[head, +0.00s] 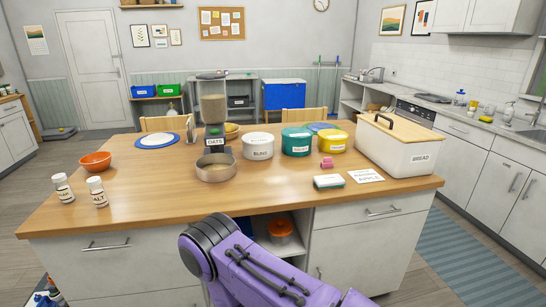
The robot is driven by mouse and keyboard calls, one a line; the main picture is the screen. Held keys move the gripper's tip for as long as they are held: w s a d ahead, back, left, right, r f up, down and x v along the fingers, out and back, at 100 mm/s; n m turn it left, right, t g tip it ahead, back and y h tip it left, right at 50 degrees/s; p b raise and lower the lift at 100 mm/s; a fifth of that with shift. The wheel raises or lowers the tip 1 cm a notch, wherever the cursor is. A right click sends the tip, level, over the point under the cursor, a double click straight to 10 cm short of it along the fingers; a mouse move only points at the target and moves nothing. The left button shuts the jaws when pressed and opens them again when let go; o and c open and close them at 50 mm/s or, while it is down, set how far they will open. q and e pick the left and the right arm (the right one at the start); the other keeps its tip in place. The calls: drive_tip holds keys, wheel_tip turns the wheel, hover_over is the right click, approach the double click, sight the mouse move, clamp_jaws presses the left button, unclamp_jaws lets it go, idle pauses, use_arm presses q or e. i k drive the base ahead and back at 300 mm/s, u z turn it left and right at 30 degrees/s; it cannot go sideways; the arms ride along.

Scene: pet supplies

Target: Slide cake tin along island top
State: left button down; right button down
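A round, shallow grey metal tin (216,176), which looks like the cake tin, stands on the wooden island top (262,203). It is left of the middle, in front of the dispenser labelled OATS (214,112). Its top looks open, and its contents are not clear. One of my purple arms reaches in from the bottom, in front of the island's drawers and below the top. Neither of my grippers shows, and nothing of mine touches the tin.
A white BUNS tin (258,146), a teal tin (295,142), a yellow tin (331,141) and a bread bin (395,156) stand to the right. An orange bowl (95,160) and two shakers, one labelled SALT (98,192), stand left. The front-middle top is clear.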

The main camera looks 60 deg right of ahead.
sight(216, 168)
drive_tip(key=z, duration=1.9)
